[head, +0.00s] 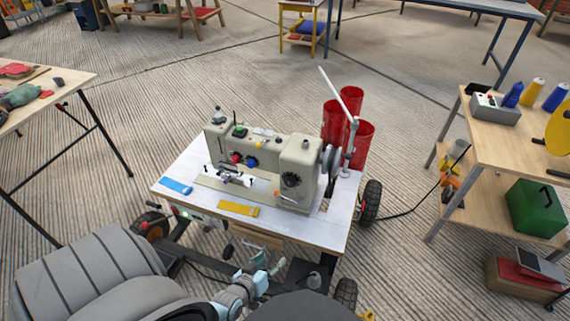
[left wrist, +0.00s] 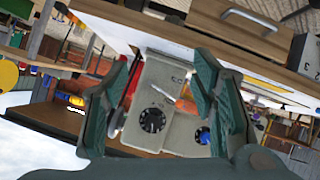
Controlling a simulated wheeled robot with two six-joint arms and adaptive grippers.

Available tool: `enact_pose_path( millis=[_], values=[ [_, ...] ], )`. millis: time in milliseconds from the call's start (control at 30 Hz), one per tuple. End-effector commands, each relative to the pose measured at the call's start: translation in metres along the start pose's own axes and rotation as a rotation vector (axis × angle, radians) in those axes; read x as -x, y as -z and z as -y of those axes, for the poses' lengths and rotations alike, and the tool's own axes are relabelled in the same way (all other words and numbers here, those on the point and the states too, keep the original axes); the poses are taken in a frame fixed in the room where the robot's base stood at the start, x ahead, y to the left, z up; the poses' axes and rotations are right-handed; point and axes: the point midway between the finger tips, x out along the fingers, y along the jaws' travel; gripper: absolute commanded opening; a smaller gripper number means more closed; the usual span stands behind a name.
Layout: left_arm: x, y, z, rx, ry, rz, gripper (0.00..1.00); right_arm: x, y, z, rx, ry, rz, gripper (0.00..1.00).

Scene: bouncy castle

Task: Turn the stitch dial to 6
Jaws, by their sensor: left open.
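A beige sewing machine (head: 262,160) stands on a white-topped table. A black round dial with pale marks (head: 291,180) is on the front of its right end; it also shows in the left wrist view (left wrist: 152,120). The number it points to is too small to read. A red knob (head: 236,158) and a blue knob (head: 252,162) are further left on the machine. My left gripper (head: 266,264) is below the table's front edge in the head view, apart from the dial. In the left wrist view its fingers (left wrist: 163,62) are open and empty, with the machine beyond them.
A blue strip (head: 176,186) and a yellow strip (head: 238,209) lie on the table front. Red cylinders (head: 345,120) and a white upright rod stand behind the machine's right end. A grey seat (head: 90,270) is at lower left. A wooden shelf unit (head: 500,135) stands right.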

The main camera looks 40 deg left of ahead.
Motion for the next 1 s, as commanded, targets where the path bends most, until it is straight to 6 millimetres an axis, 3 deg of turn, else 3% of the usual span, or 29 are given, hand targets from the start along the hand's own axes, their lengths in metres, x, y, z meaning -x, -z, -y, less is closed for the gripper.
enact_pose_path(
  millis=[33,100,233,333,433,733,1000],
  values=[
    [-0.031,0.018,0.002,0.112,-0.043,-0.158,0.52,-0.049,-0.006,-0.003,0.008,-0.01,0.002,0.4],
    [-0.038,0.069,-0.005,0.265,-0.1,-0.347,0.52,-0.071,-0.009,-0.009,0.018,-0.022,0.003,0.4],
    [-0.035,0.121,-0.01,0.418,-0.162,-0.52,0.52,-0.085,-0.007,-0.014,0.026,-0.03,-0.004,0.4],
    [-0.041,0.137,-0.013,0.437,-0.17,-0.54,0.52,-0.085,-0.002,-0.016,0.029,-0.033,-0.012,0.4],
    [-0.061,0.149,-0.014,0.437,-0.17,-0.539,0.52,-0.091,0.003,-0.018,0.03,-0.037,-0.021,0.4],
    [-0.133,0.19,-0.018,0.433,-0.17,-0.534,0.52,-0.113,0.059,0.004,-0.031,-0.006,-0.125,0.4],
    [-0.152,0.205,-0.02,0.432,-0.168,-0.53,0.52,-0.114,0.078,0.011,-0.059,0.01,-0.158,0.4]
  ],
)
